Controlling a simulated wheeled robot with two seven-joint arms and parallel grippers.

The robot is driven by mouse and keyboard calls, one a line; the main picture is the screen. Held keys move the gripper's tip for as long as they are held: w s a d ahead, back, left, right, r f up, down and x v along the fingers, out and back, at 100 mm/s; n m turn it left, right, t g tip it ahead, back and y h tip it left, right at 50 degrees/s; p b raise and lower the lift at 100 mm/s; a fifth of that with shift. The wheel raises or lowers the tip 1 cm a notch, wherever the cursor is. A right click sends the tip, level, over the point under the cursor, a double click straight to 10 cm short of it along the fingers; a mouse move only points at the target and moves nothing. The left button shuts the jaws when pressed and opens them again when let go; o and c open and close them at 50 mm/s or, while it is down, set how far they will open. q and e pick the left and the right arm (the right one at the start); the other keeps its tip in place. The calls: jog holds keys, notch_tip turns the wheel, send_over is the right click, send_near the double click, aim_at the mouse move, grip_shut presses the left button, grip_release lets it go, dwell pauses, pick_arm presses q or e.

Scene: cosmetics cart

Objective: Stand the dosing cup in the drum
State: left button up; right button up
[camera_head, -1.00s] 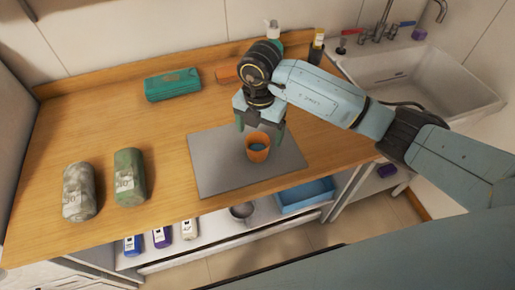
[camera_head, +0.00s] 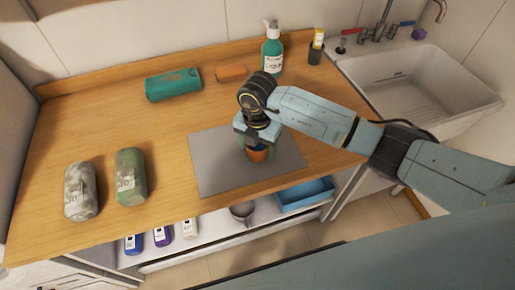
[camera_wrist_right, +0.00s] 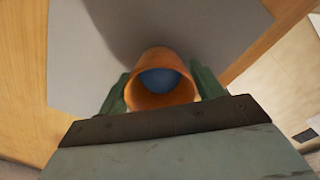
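An orange cup-like vessel (camera_head: 258,154) stands upright on a grey mat (camera_head: 215,172). In the right wrist view the vessel (camera_wrist_right: 160,98) shows its open mouth, with a blue round surface (camera_wrist_right: 160,82) inside. I cannot tell whether the blue is a separate cup or a lining, nor which piece is the drum. My right gripper (camera_head: 257,146) is low over the vessel, its green fingers on either side of it. In the right wrist view the fingers (camera_wrist_right: 160,90) are apart, close to the vessel's sides, with no clear grip on it. My left gripper is out of view.
Two mottled rolls (camera_head: 80,190) (camera_head: 130,176) lie at the left. A teal case (camera_head: 173,84), orange block (camera_head: 232,72) and green pump bottle (camera_head: 272,50) stand behind. A sink (camera_head: 425,80) is at the right. Below are a blue tray (camera_head: 305,194) and grey bowl (camera_head: 242,210).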

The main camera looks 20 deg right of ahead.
jog(key=c, duration=0.7)
jog(key=shift+r, duration=0.15)
jog(key=shift+r, duration=4.75)
jog(key=s+d+m+b, duration=0.1)
jog(key=d+m+b, duration=0.1)
jog(key=m, duration=0.7)
jog(key=s+d+m+b, duration=0.1)
jog(key=d+m+b, duration=0.1)
jog(key=m, duration=0.7)
jog(key=s+d+r+m+b, duration=0.1)
jog(key=d+m+b, duration=0.1)
jog(key=m, duration=0.7)
jog(key=shift+s+d, duration=0.35)
jog(key=shift+d, duration=0.15)
